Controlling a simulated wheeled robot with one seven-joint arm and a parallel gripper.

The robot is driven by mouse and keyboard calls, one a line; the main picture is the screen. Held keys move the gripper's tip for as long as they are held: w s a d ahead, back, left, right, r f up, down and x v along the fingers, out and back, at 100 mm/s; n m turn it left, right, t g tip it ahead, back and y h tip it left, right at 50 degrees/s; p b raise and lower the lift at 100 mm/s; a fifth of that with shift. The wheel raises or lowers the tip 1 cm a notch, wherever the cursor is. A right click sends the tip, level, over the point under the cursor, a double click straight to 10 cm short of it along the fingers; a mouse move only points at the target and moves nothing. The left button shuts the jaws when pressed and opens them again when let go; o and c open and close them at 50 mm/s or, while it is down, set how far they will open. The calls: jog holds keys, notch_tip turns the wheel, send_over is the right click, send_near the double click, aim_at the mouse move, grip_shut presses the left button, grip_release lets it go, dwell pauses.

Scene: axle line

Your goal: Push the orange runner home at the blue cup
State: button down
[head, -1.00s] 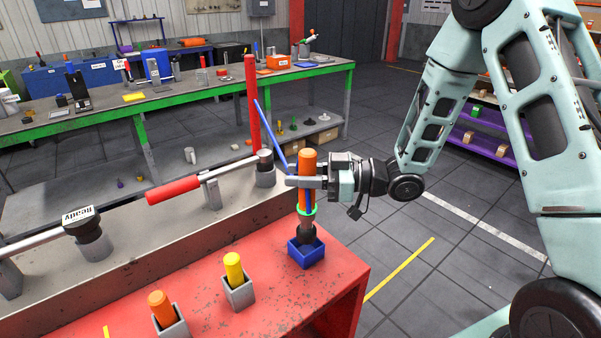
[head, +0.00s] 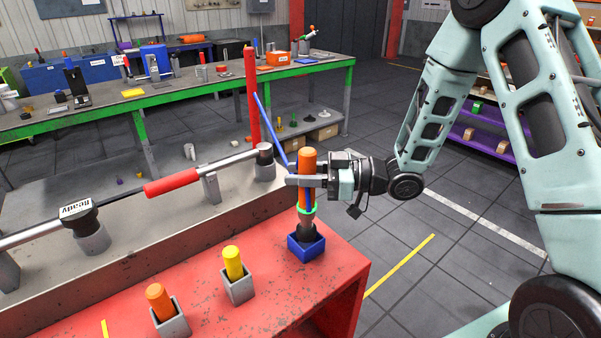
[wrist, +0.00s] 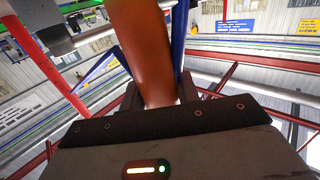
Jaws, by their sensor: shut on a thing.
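The orange runner (head: 308,161) stands roughly upright at the right end of the red bench. It has a green ring and a dark lower end. That end is inside the mouth of the small blue cup (head: 306,254), so its tip is hidden. My gripper (head: 303,180) comes from the right and is shut on the runner's upper part, above the green ring. In the wrist view the orange runner (wrist: 148,55) rises from between the jaws, and the fingertips are mostly hidden behind the dark palm edge.
A yellow peg (head: 233,261) and another orange peg (head: 160,300) stand in grey cups to the left. Behind are a red-gripped lever (head: 171,182), a red post (head: 251,95) and a slanted blue rod (head: 268,128). Open floor lies right of the red bench (head: 280,290).

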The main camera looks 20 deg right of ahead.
aim_at(301, 191)
jog(key=shift+f+b, duration=1.65)
jog(key=shift+f, duration=0.5)
jog(key=c, duration=1.1)
grip_release()
jog(key=shift+c, duration=0.2)
jog(key=shift+o, duration=1)
jog(key=b+v, duration=0.3)
jog(key=v, duration=1.4)
jog(key=shift+d+r+b, duration=0.15)
jog(key=shift+d+b, duration=0.05)
jog(key=shift+b, duration=0.15)
jog(key=shift+s, duration=0.1)
